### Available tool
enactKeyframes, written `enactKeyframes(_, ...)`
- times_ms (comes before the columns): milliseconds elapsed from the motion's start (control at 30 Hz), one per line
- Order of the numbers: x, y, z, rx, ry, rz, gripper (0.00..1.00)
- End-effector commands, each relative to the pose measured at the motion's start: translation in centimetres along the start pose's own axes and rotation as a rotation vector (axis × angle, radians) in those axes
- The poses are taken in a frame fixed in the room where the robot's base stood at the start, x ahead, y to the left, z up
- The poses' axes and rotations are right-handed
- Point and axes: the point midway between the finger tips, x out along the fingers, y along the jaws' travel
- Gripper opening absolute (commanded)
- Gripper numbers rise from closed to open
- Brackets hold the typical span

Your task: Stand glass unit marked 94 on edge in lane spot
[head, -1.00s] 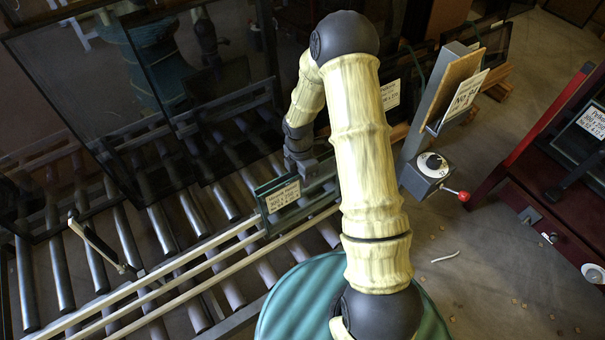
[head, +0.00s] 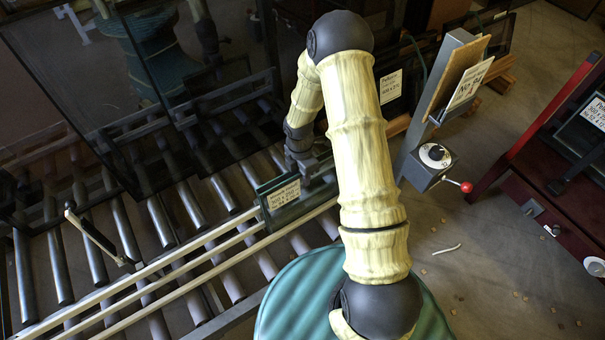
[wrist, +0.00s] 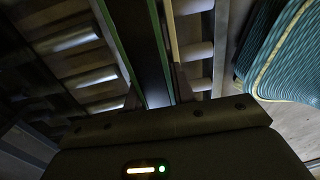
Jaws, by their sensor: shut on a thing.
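A small glass unit (head: 303,208) with a white label (head: 284,195) stands on edge, upright or nearly so, at the pale rails of the roller conveyor. The number on its label is too small to read surely. My gripper (head: 308,171) is shut on its upper edge, partly hidden behind my forearm. In the wrist view the unit shows as a dark band with green edges (wrist: 146,60), running away from my gripper (wrist: 165,112). The lane between the pale rails (head: 185,262) runs to the lower left. Whether the unit's bottom edge touches the lane is unclear.
Large dark glass panes (head: 75,85) stand over the rollers at left. A thin upright stop (head: 92,238) rises beside the lane. A grey post with a dial box (head: 432,160) and red-knobbed lever stands right of my arm. A red rack (head: 530,135) is at far right.

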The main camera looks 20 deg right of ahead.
Motion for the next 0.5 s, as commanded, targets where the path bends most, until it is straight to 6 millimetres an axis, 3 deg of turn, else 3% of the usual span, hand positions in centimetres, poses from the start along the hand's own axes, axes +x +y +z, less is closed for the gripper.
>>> enactKeyframes(500,-0.05,0.17,-0.23,-0.005,-0.002,0.002,0.0)
